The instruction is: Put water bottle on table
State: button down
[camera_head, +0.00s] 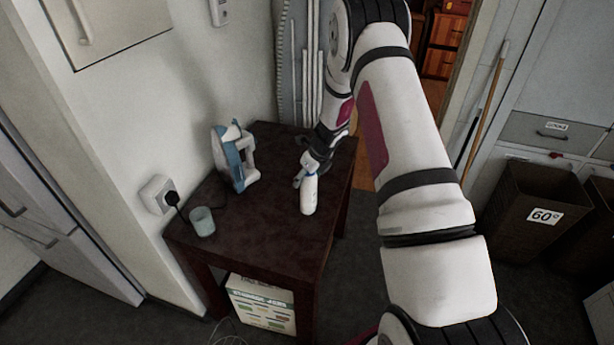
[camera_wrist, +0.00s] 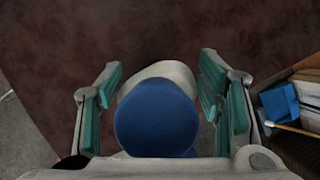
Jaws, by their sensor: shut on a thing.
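A white water bottle (camera_head: 308,194) shows at the right part of the dark wooden table (camera_head: 260,226). My gripper (camera_head: 307,170) is at its top end and is shut on it. In the wrist view the bottle's round blue cap (camera_wrist: 155,118) sits between the green finger pads, with part of its pale body (camera_wrist: 163,70) beyond. The bottle looks roughly upright, slightly tilted. It is over the tabletop; I cannot tell whether its base touches. The table surface (camera_wrist: 150,25) fills much of the wrist view.
A blue and white iron (camera_head: 234,157) stands at the table's back left, with a pale cup (camera_head: 202,221) at the left edge. A box (camera_head: 262,304) is under the table. Bins (camera_head: 535,212) stand at the right. The table's front middle is clear.

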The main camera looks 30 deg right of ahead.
jog(key=shift+f, duration=0.1)
jog(key=shift+c, duration=2.3)
grip_release()
